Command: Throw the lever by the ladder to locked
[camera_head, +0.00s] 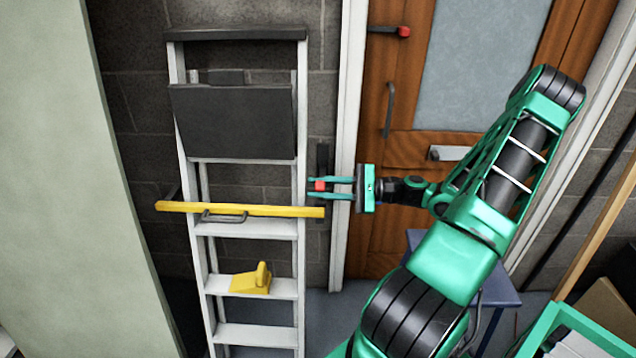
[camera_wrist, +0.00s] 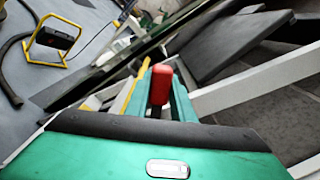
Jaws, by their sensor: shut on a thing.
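The lever's red grip (camera_head: 320,186) is beside the ladder's right rail, in front of a dark plate (camera_head: 322,158) on the wall next to the door frame. The aluminium ladder (camera_head: 302,110) leans against the block wall. My gripper (camera_head: 314,188) reaches in from the right, with its two green fingers above and below the red grip, shut on it. In the wrist view the red grip (camera_wrist: 161,84) stands between the fingers. The lever's shaft is mostly hidden, and I cannot read any locked marking.
A yellow bar (camera_head: 270,211) lies across the ladder just below my fingers. A yellow tool (camera_head: 252,280) sits on a lower step. A wooden door (camera_head: 400,150) with a red-tipped lever (camera_head: 403,31) is behind my arm. A blue stool (camera_head: 500,290) stands below.

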